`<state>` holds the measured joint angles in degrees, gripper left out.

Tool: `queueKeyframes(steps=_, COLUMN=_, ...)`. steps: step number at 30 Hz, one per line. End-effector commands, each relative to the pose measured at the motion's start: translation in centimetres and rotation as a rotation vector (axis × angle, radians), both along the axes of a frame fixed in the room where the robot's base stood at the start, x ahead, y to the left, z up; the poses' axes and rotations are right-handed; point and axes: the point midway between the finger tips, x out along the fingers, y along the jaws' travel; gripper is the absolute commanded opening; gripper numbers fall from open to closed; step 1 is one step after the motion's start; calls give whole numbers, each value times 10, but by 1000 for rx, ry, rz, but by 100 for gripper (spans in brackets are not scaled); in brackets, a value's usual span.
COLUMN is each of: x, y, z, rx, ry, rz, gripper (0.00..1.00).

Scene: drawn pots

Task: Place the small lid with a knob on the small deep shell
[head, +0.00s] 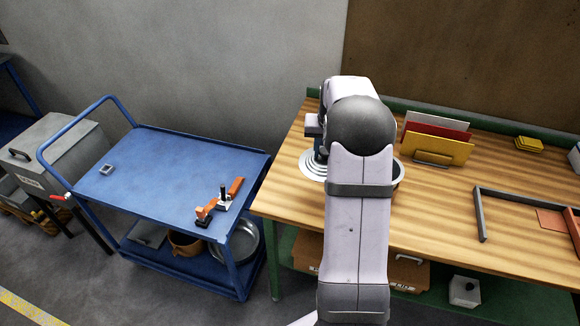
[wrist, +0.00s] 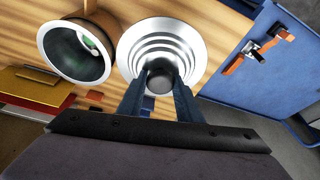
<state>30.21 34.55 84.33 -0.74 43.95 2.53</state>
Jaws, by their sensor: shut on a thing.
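The small lid (wrist: 190,45) is a pale metal disc with stepped rings and a dark round knob (wrist: 160,79) in its middle. My gripper (wrist: 160,84) is shut on the knob, one finger on each side. In the head view the lid (head: 313,167) shows left of my arm, over the wooden bench; I cannot tell if it touches the bench. The small deep shell (wrist: 46,48) is open, with a pale rim and a dark inside, left of the lid in the wrist view. In the head view my arm hides most of the shell (head: 399,173).
Coloured plates (head: 438,145) stand in a rack behind and right of the shell. A grey frame (head: 480,215) lies at the bench's right. A blue trolley (head: 150,180) with an orange clamp (head: 236,187) stands left. Bench top between rack and frame is clear.

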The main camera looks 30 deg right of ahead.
Motion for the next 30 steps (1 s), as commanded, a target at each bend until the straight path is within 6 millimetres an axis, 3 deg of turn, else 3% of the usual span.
queueKeyframes(steps=1, x=-4, y=-25, z=7, rx=-1, ry=-2, rz=-44, gripper=7)
queueKeyframes(steps=6, x=-23, y=-91, z=20, rx=-1, ry=0, rz=-164, gripper=7)
queueKeyframes(steps=12, x=-48, y=-146, z=29, rx=-1, ry=0, rz=-268, gripper=7)
queueKeyframes(steps=19, x=-65, y=-173, z=34, rx=-1, ry=0, rz=-323, gripper=7)
queueKeyframes(steps=30, x=-67, y=-177, z=34, rx=-1, ry=0, rz=-330, gripper=7)
